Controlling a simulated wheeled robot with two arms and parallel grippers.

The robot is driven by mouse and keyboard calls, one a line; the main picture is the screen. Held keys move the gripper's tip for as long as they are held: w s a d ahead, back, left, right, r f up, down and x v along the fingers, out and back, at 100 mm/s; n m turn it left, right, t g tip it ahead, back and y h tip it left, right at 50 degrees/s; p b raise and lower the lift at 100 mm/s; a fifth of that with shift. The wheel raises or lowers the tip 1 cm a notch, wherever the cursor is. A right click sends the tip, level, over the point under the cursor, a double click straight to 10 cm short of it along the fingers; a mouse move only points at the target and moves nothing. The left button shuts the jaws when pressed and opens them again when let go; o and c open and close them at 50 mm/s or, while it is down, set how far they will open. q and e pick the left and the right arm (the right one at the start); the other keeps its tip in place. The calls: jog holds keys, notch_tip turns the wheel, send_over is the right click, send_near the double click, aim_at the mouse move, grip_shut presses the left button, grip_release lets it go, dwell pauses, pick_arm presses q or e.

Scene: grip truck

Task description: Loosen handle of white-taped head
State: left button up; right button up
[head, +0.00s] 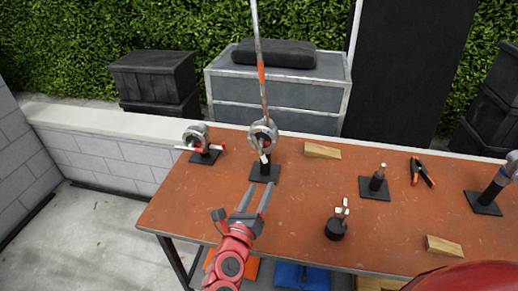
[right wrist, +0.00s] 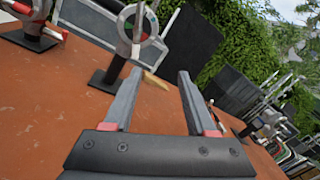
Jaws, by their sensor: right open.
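A metal grip head (head: 263,136) stands on a black square base at the middle back of the table. A long rod with an orange band rises from it, and a small white piece shows at its front. It also shows in the right wrist view (right wrist: 138,24). A second head (head: 196,137) stands to its left, crossed by a white-and-red handle (head: 203,148). I cannot tell for sure which head has the white tape. My right gripper (head: 260,186) is open and empty, in front of the middle head and apart from it; its fingers (right wrist: 158,74) point toward that head. My left gripper is not in view.
A short black stand with a white-ended handle (head: 336,228) stands at front centre. Another post (head: 376,185), wooden blocks (head: 322,150), orange-handled pliers (head: 422,172) and a head (head: 487,197) lie to the right. The table's (head: 180,215) front left is clear.

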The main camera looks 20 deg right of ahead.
aim_at(258, 150)
jog(key=w+d+p, duration=0.1)
jog(key=w+d, duration=0.1)
jog(key=w, duration=0.3)
jog(key=w+d+m+y+p, duration=0.1)
jog(key=w+d+p, duration=0.1)
jog(key=w, duration=0.4)
jog(key=w+d+r+m+y+p, duration=0.1)
jog(key=w+d+p, duration=0.1)
jog(key=w, duration=0.3)
jog(key=shift+w+t, duration=0.2)
jog(key=shift+t, duration=0.2)
grip_shut()
